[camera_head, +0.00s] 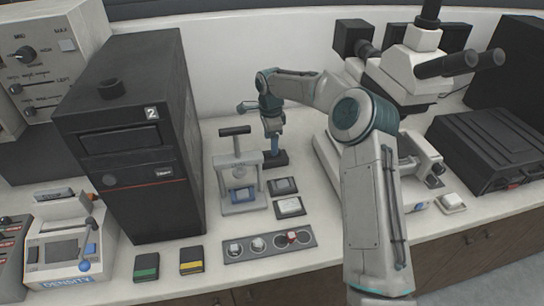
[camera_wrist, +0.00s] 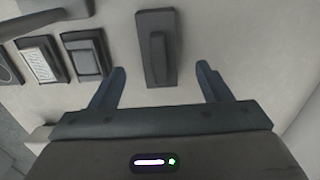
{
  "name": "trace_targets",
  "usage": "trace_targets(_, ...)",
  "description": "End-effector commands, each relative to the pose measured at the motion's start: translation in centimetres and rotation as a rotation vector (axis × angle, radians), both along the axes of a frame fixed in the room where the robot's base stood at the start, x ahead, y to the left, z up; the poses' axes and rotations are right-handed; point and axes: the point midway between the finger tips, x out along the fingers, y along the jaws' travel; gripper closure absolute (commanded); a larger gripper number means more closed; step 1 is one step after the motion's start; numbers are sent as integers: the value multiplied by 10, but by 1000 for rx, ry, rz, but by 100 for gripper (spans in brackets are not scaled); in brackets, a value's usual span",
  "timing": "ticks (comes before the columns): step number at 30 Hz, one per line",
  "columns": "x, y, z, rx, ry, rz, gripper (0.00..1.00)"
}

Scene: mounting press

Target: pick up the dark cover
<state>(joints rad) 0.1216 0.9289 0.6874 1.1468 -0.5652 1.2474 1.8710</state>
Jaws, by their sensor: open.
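The dark cover (camera_head: 275,160) is a dark rectangular plate lying on the white bench, just right of the small press. In the wrist view the dark cover (camera_wrist: 145,50) shows a raised narrow grip along its middle. My gripper (camera_head: 272,143) points down above it. In the wrist view my gripper (camera_wrist: 162,82) is open and empty, with one finger on each side of the cover's near end and apart from it. The gripper partly hides the cover in the head view.
A small press (camera_head: 240,185) stands just left of the cover. Two small framed pieces, one dark-faced (camera_head: 283,186) and one white-faced (camera_head: 290,207), lie in front. A microscope (camera_head: 415,62) stands to the right and a tall black box (camera_head: 135,150) to the left.

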Motion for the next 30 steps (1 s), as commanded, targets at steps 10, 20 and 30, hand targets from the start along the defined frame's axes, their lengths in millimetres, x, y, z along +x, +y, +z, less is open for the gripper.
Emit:
trace_targets(10,-1,-1,-30,0,3,2,29)
trace_targets(20,-1,-3,-69,0,2,1,29)
trace_targets(30,0,-3,-73,-1,-1,0,40)
